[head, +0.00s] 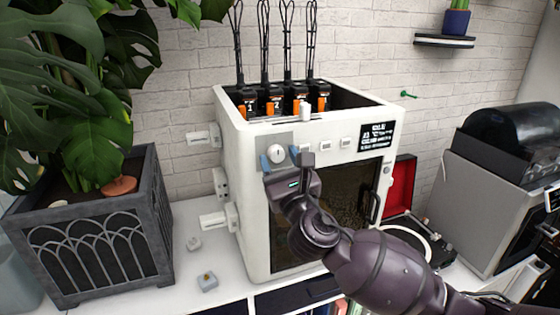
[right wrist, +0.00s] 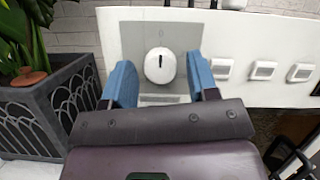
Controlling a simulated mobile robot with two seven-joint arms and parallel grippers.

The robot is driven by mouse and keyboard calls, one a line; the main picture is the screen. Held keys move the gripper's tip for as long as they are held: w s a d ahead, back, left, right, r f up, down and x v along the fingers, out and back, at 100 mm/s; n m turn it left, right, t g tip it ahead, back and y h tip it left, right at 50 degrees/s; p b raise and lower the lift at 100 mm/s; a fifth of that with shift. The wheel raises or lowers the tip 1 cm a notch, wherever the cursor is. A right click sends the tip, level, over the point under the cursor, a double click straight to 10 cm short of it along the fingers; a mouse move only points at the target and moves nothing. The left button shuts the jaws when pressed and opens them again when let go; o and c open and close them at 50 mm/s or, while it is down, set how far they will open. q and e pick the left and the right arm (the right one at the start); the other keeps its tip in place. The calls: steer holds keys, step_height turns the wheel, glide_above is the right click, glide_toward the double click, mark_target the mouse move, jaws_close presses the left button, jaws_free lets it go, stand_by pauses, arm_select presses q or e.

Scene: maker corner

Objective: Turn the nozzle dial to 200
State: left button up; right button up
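The nozzle dial (head: 276,154) is a round white knob on a grey plate at the upper left of the white printer's (head: 240,190) front. In the right wrist view the dial (right wrist: 160,65) has a dark mark near its top; no numbers are readable. My right gripper (head: 281,159) is in front of the dial, with its blue fingertips on either side of it. In the right wrist view the right gripper (right wrist: 158,82) is open, with clear gaps between each finger and the dial. My left gripper is not in view.
A small display (head: 376,137) and several white buttons (head: 345,142) sit right of the dial. A dark planter (head: 90,230) stands left of the printer. A grey machine (head: 480,200) stands at the right. Small parts (head: 207,281) lie on the white surface.

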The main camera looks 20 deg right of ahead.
steer(key=c, duration=0.7)
steer(key=shift+c, duration=0.2)
steer(key=shift+m, duration=0.4)
steer(key=m+h+p, duration=0.1)
steer(key=m+h, duration=0.1)
steer(key=m, duration=0.1)
steer(key=m+h, duration=0.1)
steer(key=m, duration=0.2)
steer(key=shift+a+r+g+h+p, duration=0.1)
steer(key=shift+a+g+h+p, duration=0.05)
steer(key=shift+g+h+p, duration=0.2)
steer(key=m+h+p, duration=0.1)
steer(key=m, duration=0.2)
steer(key=m+g+h+p, duration=0.1)
steer(key=m, duration=0.2)
steer(key=shift+a+m+h, duration=0.1)
steer(key=shift+m+h, duration=0.15)
steer(key=shift+m, duration=0.05)
steer(key=m+g+h+p, duration=0.1)
steer(key=m, duration=0.1)
steer(key=shift+m, duration=0.4)
steer(key=shift+m+g+p, duration=0.45)
steer(key=shift+m+p, duration=0.15)
steer(key=shift+m, duration=0.5)
